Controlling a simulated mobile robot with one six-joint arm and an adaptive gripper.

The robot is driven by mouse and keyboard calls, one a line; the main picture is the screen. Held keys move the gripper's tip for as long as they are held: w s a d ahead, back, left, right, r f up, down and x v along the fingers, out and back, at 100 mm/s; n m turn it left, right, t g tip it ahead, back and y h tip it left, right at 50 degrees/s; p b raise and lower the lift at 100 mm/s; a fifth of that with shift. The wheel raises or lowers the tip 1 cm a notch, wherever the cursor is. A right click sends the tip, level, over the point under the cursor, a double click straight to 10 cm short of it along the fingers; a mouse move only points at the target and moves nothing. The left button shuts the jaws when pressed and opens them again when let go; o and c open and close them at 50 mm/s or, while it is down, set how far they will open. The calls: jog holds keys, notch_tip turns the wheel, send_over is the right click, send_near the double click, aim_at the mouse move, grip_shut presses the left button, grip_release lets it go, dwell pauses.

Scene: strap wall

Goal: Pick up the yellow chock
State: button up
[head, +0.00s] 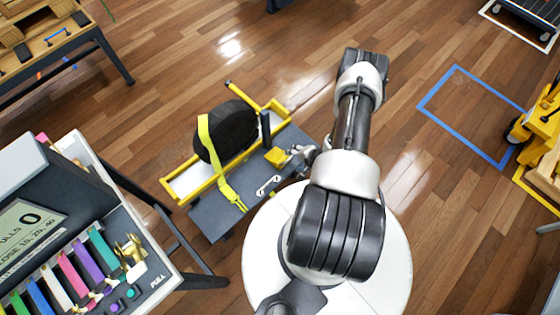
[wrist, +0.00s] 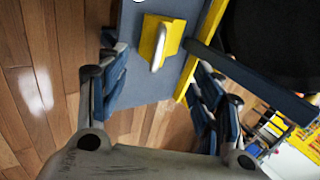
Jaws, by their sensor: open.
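The yellow chock (head: 276,157) sits on the dark grey bench (head: 212,215), near the edge closest to my arm. In the wrist view the chock (wrist: 151,33) is a yellow block with a pale bar handle, lying on the grey-blue top. My gripper (head: 298,155) is just right of the chock in the head view. In the wrist view my gripper (wrist: 157,72) is open and empty. The chock lies ahead of and between its spread fingers, apart from them.
A black wheel (head: 226,131) with a yellow strap (head: 209,150) stands in a yellow frame behind the chock. A dark post (head: 265,130) rises close beside it. A metal link (head: 268,186) lies on the bench. A console (head: 100,235) stands at lower left.

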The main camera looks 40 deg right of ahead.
aim_at(289, 159)
jog(key=b+x, duration=0.2)
jog(key=x, duration=0.5)
jog(key=shift+f, duration=0.2)
jog(key=b+x, duration=0.3)
jog(key=x, duration=0.2)
jog(key=shift+s+a+f, duration=0.1)
jog(key=shift+s, duration=0.1)
jog(key=shift+w+f, duration=0.15)
jog(key=shift+w, duration=0.05)
grip_shut()
